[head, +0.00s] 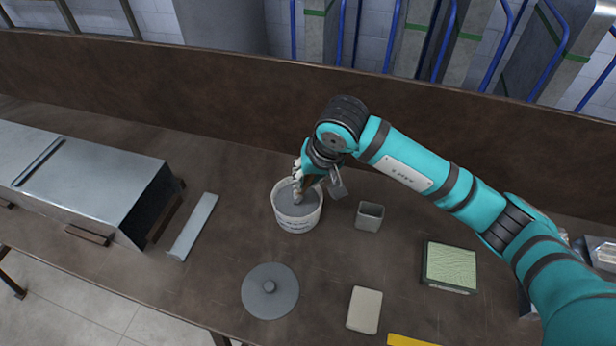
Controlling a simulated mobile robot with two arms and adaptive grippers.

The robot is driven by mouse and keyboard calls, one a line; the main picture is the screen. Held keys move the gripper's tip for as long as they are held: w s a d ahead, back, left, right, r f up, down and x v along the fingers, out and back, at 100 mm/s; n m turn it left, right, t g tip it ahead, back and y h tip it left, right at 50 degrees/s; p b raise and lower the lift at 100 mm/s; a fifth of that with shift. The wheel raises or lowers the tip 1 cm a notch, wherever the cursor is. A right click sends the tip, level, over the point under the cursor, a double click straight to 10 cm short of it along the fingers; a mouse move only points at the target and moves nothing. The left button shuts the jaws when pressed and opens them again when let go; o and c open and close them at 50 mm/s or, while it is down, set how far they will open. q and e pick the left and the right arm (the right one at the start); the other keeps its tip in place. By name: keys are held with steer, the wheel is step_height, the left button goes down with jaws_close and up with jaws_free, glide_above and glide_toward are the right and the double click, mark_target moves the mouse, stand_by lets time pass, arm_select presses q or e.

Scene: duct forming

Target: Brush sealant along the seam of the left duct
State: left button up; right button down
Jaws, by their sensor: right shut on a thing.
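The left duct (100,190), a grey sheet-metal box, lies on the bench at the left. A narrow raised seam strip (38,162) runs across its top. A white bucket (298,222) of grey sealant (292,205) stands mid-bench. My right gripper (303,187) points down over the bucket's mouth, shut on a slim tool that looks like the brush. The fingers and wrist hide most of this tool, and I cannot tell how deep its tip sits in the sealant. My left gripper is out of view.
A loose metal strip (194,226) lies between duct and bucket. A back wall (200,108) edges the bench.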

steer(key=shift+s+f+b, duration=0.15)
steer(key=shift+f+b, duration=0.05)
steer(key=shift+b, duration=0.35)
stand_by(1.6)
steer(key=shift+r+p, duration=0.3)
steer(key=shift+r, duration=0.65)
steer(key=shift+r+p, duration=0.7)
steer(key=shift+r, duration=2)
